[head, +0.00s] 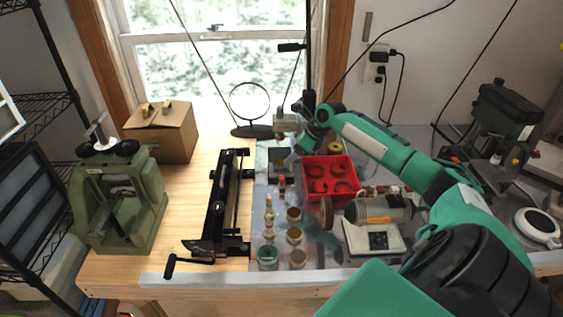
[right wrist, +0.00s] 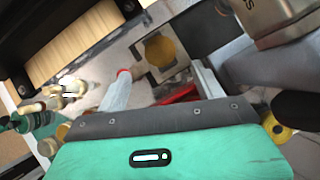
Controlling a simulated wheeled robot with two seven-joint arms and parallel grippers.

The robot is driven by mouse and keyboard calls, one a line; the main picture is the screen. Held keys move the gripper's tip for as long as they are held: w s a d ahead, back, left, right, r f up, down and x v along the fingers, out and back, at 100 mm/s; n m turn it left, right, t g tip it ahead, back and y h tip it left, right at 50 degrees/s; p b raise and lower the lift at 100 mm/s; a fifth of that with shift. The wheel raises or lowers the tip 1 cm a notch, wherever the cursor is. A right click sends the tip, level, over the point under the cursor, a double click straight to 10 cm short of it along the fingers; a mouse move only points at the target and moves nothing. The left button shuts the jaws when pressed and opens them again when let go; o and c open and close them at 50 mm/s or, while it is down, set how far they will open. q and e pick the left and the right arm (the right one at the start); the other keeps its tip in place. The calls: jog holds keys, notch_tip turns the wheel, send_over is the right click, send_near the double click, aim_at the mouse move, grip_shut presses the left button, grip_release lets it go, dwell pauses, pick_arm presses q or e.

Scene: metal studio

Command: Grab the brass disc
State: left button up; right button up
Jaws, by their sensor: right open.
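The brass disc (right wrist: 160,50) shows in the right wrist view as a round gold-coloured face on a grey square metal block (right wrist: 152,68). In the head view I cannot make the disc out; my right gripper and arm cover much of that spot. My right gripper (head: 298,150) is over the back of the metal work area, left of the red tray. In the right wrist view its two fingers (right wrist: 162,82) are apart with nothing held between them. The disc lies ahead of the gap between them. My left gripper is not in view.
A red tray (head: 353,184) with several dark rings stands right of the gripper. A motor-like cylinder (head: 382,210), small jars (head: 294,235) and a black bench tool (head: 220,205) stand nearby. A magnifier (head: 250,103) stands behind. Bare wood (head: 190,225) lies on the left.

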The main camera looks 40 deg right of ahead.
aim_at(282, 162)
jog(key=x, duration=0.2)
jog(key=p+x, duration=0.1)
jog(key=x, duration=0.2)
jog(key=shift+w+r, duration=0.25)
jog(key=shift+w, duration=0.05)
jog(key=shift+s+a, duration=0.1)
jog(key=c, duration=1.1)
jog(key=shift+o, duration=0.2)
jog(key=shift+r, duration=0.1)
